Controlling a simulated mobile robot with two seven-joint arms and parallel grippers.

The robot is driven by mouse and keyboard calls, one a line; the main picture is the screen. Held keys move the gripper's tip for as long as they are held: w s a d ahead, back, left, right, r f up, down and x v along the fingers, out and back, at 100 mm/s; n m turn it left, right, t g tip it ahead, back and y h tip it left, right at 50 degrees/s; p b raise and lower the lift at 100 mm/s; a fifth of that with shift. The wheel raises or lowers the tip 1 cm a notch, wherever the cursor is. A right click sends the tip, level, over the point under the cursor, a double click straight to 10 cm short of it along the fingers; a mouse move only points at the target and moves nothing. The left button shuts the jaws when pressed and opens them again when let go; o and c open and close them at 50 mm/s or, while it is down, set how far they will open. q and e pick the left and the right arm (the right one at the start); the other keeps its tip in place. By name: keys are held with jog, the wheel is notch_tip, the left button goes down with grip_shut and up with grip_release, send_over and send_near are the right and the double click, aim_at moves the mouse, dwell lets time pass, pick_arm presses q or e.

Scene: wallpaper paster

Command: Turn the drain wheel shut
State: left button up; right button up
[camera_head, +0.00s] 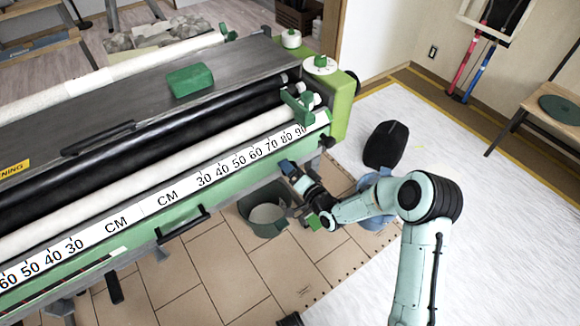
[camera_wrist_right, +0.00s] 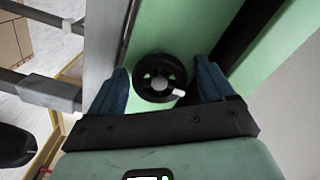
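The drain wheel (camera_wrist_right: 158,91) is a small black wheel with a pale crank knob, on a light green face in the right wrist view. It is not clearly seen in the head view. My right gripper (camera_head: 288,170) is low beside the front of the pasting machine in the head view. In the wrist view its blue fingers (camera_wrist_right: 162,72) are spread on either side of the wheel. They appear apart from its rim, and nothing is gripped. I cannot tell the remaining distance in depth. My left gripper is not seen.
The pasting machine (camera_head: 170,190) fills the left and centre. A dark green bucket (camera_head: 247,203) stands on the brown floor sheet next to my right gripper. A black rounded object (camera_head: 385,145) and a blue object (camera_head: 378,215) lie near my right arm.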

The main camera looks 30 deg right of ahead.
pick_arm(q)
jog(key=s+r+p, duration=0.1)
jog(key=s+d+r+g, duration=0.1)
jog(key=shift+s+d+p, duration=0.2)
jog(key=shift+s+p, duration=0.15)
jog(key=shift+p, duration=0.05)
pick_arm(e)
jog(key=s+d, duration=0.1)
jog(key=s, duration=1.2)
jog(key=shift+s, duration=0.2)
